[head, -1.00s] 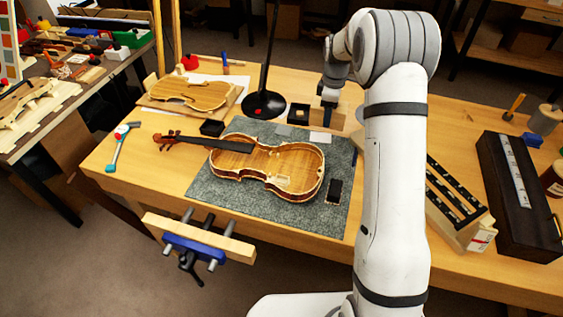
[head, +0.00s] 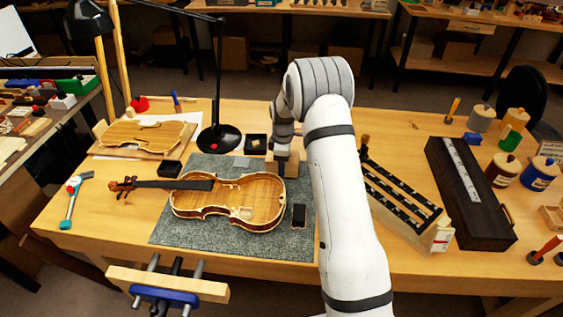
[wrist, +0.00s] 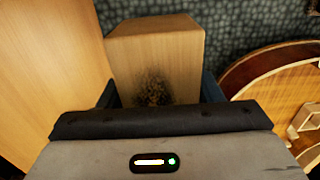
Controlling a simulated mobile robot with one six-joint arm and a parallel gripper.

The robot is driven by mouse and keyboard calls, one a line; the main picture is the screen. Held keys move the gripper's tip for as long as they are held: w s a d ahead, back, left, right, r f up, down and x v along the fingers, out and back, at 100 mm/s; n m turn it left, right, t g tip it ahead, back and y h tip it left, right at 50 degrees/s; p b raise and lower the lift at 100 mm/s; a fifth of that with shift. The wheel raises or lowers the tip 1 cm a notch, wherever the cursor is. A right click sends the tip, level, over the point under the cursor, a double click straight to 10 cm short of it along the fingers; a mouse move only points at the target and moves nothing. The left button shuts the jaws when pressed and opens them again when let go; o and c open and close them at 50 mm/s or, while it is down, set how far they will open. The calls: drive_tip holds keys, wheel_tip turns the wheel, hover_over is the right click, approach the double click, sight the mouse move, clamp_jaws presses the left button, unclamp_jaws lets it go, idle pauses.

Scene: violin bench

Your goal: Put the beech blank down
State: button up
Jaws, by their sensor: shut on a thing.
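The beech blank (wrist: 155,55) is a pale wooden block with a dark smudge on its near face. In the wrist view it sits between the two dark fingers of my gripper (wrist: 163,90), which is shut on it. In the head view my gripper (head: 282,158) points down at the far right part of the grey-green mat (head: 180,232), and the blank (head: 291,169) shows partly behind it. I cannot tell whether the blank touches the surface below.
An open violin body (head: 255,190) lies on the mat, close to the blank. A dark phone-like block (head: 299,215) lies nearer. A small black tray (head: 256,143) and lamp base (head: 219,138) stand behind. A slotted rack (head: 405,205) is right of my arm.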

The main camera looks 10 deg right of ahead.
drive_tip(key=shift+f, duration=0.2)
drive_tip(key=o, duration=1.2)
wheel_tip(320, 180, up, 12)
drive_tip(key=shift+r+b, duration=0.15)
drive_tip(key=shift+b, duration=0.4)
drive_tip(key=s+r+m+t, duration=0.1)
drive_tip(key=s+r+m, duration=0.4)
drive_tip(key=s, duration=0.4)
drive_tip(key=s+r+m+t, duration=0.1)
drive_tip(key=s+r+m, duration=0.2)
drive_tip(key=s+r, duration=0.55)
drive_tip(key=s+f+m, duration=0.2)
drive_tip(key=s+m, duration=0.4)
drive_tip(key=s, duration=1.3)
drive_tip(key=shift+s+a+t, duration=0.15)
drive_tip(key=shift+a+t, duration=0.25)
drive_tip(key=shift+a, duration=0.05)
